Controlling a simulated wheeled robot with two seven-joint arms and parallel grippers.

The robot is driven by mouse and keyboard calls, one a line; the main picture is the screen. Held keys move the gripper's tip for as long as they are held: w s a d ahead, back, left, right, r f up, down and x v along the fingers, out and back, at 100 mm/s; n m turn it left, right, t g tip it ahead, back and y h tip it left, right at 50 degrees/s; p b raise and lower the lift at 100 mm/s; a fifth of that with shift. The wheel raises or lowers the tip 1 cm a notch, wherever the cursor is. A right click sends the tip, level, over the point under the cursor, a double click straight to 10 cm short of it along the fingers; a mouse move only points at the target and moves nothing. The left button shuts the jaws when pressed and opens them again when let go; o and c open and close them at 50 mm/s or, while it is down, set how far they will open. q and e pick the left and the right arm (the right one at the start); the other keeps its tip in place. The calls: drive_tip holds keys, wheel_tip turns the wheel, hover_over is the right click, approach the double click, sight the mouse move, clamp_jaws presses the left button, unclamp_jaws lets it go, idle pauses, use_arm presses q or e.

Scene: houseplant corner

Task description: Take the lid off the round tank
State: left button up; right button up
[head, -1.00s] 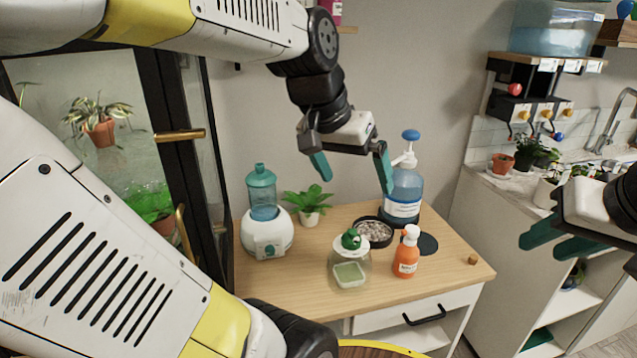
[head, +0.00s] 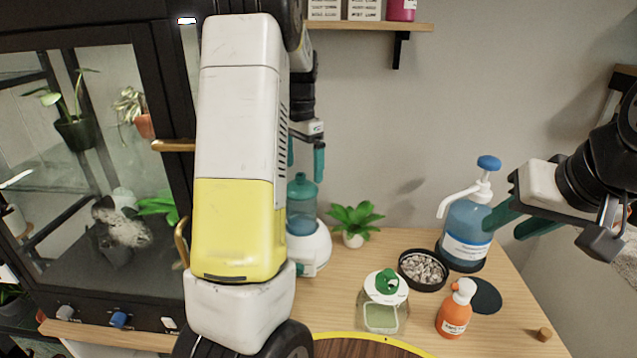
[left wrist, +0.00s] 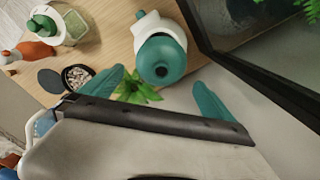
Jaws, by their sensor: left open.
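In the left wrist view the tank (left wrist: 70,28) is at the upper left. A white round-bodied device (head: 318,248) with a teal bottle-like top (head: 302,200) stands left of it. My left gripper (head: 304,158) is open and empty, pointing down above the teal top, partly hidden by my arm. In the left wrist view that top (left wrist: 160,60) lies beyond the open fingers. My right gripper (head: 513,222) is open and empty near the blue bottle.
Around the tank stand an orange bottle (head: 456,312), a dish of pebbles (head: 424,271), a dark disc (head: 484,295) and a blue pump bottle (head: 466,232). A small green plant (head: 355,220) is behind. A glass cabinet (head: 90,180) borders the left. The front right tabletop is mostly clear.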

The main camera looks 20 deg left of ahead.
sight(301, 174)
use_arm(q)
drive_tip(key=f, duration=0.5)
drive_tip(key=shift+s+a+f, duration=0.1)
drive_tip(key=shift+s+a, duration=0.05)
drive_tip(key=shift+s, duration=0.15)
drive_tip(key=c, duration=1.2)
drive_tip(key=shift+o, duration=0.2)
